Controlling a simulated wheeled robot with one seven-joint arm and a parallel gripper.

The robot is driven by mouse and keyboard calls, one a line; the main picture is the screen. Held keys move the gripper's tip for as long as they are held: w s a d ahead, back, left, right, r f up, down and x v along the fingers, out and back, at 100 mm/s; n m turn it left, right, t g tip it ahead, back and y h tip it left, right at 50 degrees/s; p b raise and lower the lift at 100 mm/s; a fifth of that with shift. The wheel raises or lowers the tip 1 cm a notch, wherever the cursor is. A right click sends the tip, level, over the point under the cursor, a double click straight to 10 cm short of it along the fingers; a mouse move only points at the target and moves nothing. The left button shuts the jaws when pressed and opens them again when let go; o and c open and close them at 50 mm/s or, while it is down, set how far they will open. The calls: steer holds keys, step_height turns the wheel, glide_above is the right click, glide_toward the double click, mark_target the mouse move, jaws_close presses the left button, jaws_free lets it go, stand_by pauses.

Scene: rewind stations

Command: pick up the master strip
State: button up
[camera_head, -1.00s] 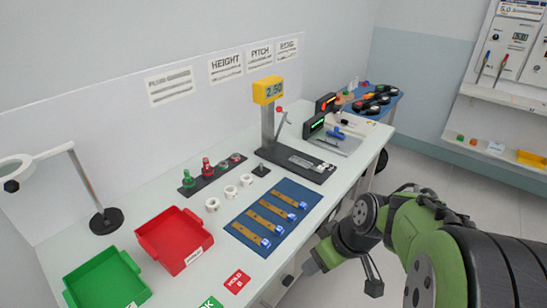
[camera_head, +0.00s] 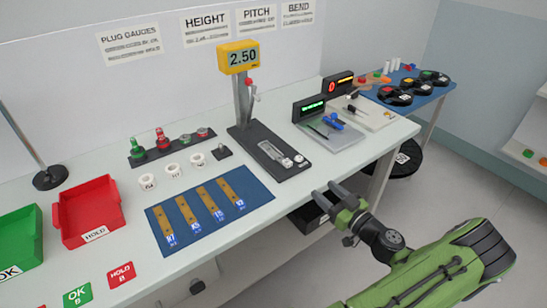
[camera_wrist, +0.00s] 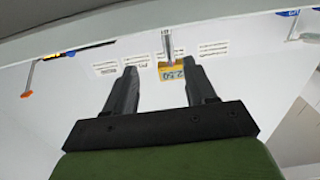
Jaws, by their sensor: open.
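Several brown strips (camera_head: 205,203) with blue labelled tags lie side by side on a dark blue mat (camera_head: 258,196) on the bench. The tags are too small to read surely, and I cannot tell which strip, if any, is the master strip. A gauge with a yellow 2.50 display (camera_head: 238,57) stands behind the mat; a light metal piece (camera_head: 271,152) lies on its dark base. My gripper (camera_head: 324,195) is open and empty, off the bench's front edge, right of the mat. In the wrist view its two fingers (camera_wrist: 161,78) are apart, with the upside-down display beyond them.
A red tray (camera_head: 88,237) and a green tray (camera_head: 18,262) stand at the left. White rings (camera_head: 172,172) and plugs on a rack (camera_head: 162,140) sit behind the mat. Other instruments (camera_head: 330,130) stand to the right. A blue table (camera_head: 425,97) with dark round items is beyond.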

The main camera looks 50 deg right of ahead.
mark_target(290, 163)
steer(key=x, duration=0.5)
steer(key=b+x, duration=0.1)
steer(key=x, duration=0.9)
steer(key=shift+w+a+b, duration=0.15)
steer(key=shift+a+b, duration=0.15)
steer(key=shift+a, duration=0.05)
jaws_close()
steer(key=shift+w, duration=0.1)
